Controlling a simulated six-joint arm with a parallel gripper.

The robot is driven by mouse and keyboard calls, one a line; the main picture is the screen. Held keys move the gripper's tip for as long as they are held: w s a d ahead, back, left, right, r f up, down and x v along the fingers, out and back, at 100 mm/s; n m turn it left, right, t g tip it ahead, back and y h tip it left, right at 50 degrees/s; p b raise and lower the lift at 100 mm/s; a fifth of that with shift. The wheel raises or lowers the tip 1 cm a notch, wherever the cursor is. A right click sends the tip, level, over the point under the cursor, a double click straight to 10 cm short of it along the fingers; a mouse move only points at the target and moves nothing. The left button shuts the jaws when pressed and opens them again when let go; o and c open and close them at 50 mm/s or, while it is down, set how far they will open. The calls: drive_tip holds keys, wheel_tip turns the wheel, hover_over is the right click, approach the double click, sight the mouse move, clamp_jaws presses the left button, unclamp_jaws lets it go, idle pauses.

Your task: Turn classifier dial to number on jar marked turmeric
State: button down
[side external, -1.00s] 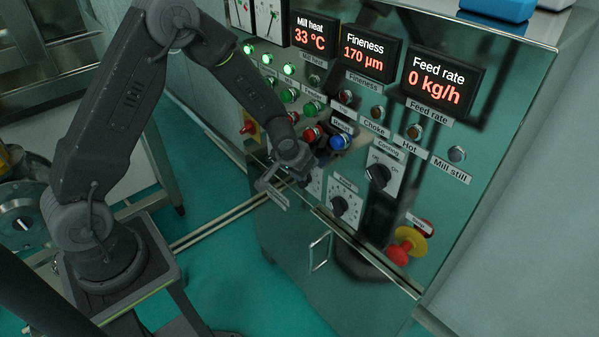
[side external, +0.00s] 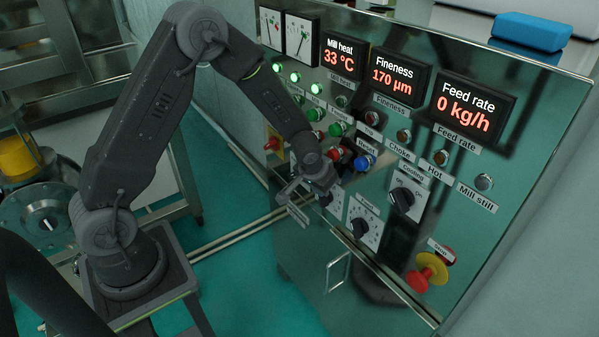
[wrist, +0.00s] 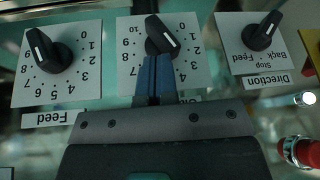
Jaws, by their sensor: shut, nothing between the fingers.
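The classifier dial (wrist: 158,40) is a black knob on a white numbered plate, upside down in the wrist view. In the side external view my gripper (side external: 326,190) is at the panel and partly hides this dial. No turmeric jar can be made out.
The feed dial (wrist: 48,52) and direction dial (wrist: 262,32) flank the classifier dial closely. A red button (wrist: 300,152) lies at lower right. In the side external view are the blue reset button (side external: 364,162), cooling switch (side external: 402,199) and red-and-yellow stop button (side external: 427,272).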

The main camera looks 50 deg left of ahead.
drive_tip(key=shift+d+f, duration=0.7)
drive_tip(key=shift+f, duration=0.15)
drive_tip(key=y, duration=0.3)
drive_tip(key=d+m+y, duration=0.1)
drive_tip(key=shift+d+f+y, duration=0.1)
drive_tip(key=shift+f+y, duration=0.2)
drive_tip(key=shift+f, duration=0.05)
drive_tip(key=s+d+r, duration=0.4)
drive_tip(key=d+r, duration=0.4)
drive_tip(key=s+a+r+h, duration=0.2)
drive_tip(key=s+a+r, duration=0.1)
drive_tip(key=s+r, duration=0.55)
drive_tip(key=s+a+r+h, duration=0.2)
drive_tip(key=s+r, duration=0.5)
drive_tip(key=r, duration=0.2)
drive_tip(key=y, duration=0.2)
hover_over(326, 202)
drive_tip(key=s, duration=0.2)
wheel_tip(326, 202, down, 24)
drive_tip(key=shift+f+g, duration=0.15)
drive_tip(key=shift+g, duration=0.15)
